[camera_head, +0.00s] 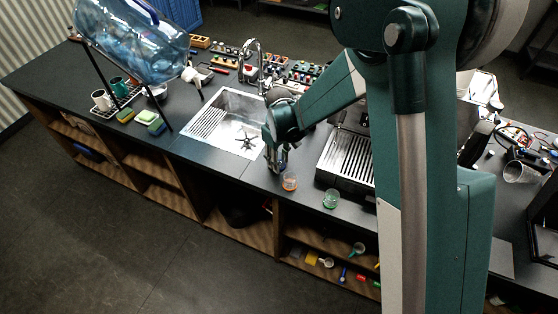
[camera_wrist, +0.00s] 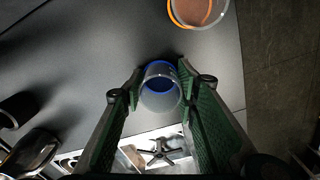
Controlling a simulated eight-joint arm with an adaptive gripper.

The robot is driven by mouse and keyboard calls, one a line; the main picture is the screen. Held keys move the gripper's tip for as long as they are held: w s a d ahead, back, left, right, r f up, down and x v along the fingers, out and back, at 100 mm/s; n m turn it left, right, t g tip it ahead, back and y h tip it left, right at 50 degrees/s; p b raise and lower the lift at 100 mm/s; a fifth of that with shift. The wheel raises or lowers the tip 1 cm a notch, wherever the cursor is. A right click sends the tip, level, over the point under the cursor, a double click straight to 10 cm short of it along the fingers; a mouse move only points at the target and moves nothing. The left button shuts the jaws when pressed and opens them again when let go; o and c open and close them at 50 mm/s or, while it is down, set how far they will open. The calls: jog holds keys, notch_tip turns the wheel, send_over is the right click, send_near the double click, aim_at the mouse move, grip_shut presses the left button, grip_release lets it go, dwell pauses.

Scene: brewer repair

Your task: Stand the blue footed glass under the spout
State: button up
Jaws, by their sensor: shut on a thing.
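The blue footed glass (camera_wrist: 161,98) is a clear glass with a blue ring, seen between my fingers in the wrist view. My gripper (camera_wrist: 160,88) is shut on it, with one green-padded finger on each side. In the head view my gripper (camera_head: 277,163) is near the counter's front edge, between the sink and the brewer; there the glass is mostly hidden. I cannot tell whether the glass touches the counter. The brewer's slatted metal drip tray (camera_head: 345,161) is to the right of my gripper. The spout is hidden behind my arm.
An orange glass (camera_head: 290,182) stands just in front of my gripper, also in the wrist view (camera_wrist: 200,14). A green glass (camera_head: 331,198) stands farther right, near the edge. The sink (camera_head: 231,124) with its tap (camera_head: 252,62) lies left. A large water bottle (camera_head: 130,38) is farther left.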

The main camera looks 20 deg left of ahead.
jog(key=shift+f, duration=0.2)
jog(key=o, duration=1)
jog(key=shift+r, duration=0.2)
jog(key=shift+r, duration=6)
